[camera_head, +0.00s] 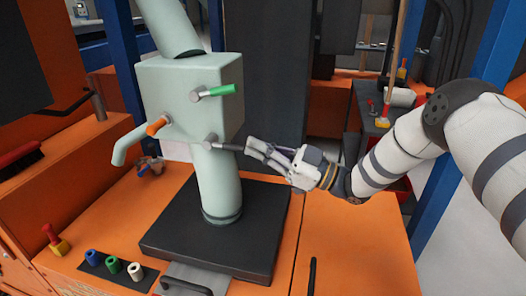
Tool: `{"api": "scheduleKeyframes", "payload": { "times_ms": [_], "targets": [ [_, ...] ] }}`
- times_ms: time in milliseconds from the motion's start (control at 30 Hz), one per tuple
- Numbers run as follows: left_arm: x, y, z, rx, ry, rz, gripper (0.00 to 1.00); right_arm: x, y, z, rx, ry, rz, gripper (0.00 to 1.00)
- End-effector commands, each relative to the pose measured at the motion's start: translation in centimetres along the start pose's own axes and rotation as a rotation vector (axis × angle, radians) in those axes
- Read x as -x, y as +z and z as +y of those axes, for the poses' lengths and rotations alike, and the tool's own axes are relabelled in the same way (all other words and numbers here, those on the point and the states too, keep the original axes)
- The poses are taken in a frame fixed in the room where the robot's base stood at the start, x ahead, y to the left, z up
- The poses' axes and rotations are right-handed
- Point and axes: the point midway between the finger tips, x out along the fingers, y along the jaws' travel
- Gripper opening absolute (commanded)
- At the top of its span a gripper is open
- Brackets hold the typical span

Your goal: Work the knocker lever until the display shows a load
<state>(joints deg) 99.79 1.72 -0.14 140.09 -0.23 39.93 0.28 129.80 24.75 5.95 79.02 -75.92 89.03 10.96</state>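A pale green box-shaped machine body (188,95) stands on a pale column above a black base plate (215,228). Its front carries a lever with a green handle (222,90), an orange-collared fitting (156,125) by a bent spout, and a lower lever with a dark handle (230,147) pointing right. Which one is the knocker lever is not marked. My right gripper (256,149) comes in from the right, with its fingertips at the free end of the dark handle. Whether its fingers close on the handle cannot be told. My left gripper is not in view.
Blue, green and white sleeves (113,265) stand on a dark strip at front left, near a red-and-yellow piece (55,241). A red brush (20,156) lies at far left. Blue posts flank the orange bench (350,240), whose right part is mostly clear.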

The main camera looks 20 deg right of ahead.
Motion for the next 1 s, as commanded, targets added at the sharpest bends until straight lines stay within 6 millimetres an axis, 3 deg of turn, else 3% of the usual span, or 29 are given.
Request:
{"api": "scheduleKeyframes", "payload": {
  "times_ms": [33, 200, 400, 1000],
  "targets": [
    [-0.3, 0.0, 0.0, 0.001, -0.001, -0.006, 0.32, 1.9, 0.7, 0.2, -0.004, 0.011, -0.011, 0.0],
    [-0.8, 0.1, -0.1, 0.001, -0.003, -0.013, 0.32, 6.0, 1.1, 0.0, -0.005, 0.01, -0.009, 0.0],
    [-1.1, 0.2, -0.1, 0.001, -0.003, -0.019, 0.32, 9.0, 1.2, -0.1, -0.005, 0.008, -0.007, 0.0],
    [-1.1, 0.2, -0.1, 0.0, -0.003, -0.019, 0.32, 9.7, 1.1, -0.1, -0.003, 0.007, -0.004, 0.0]
  ]
}}
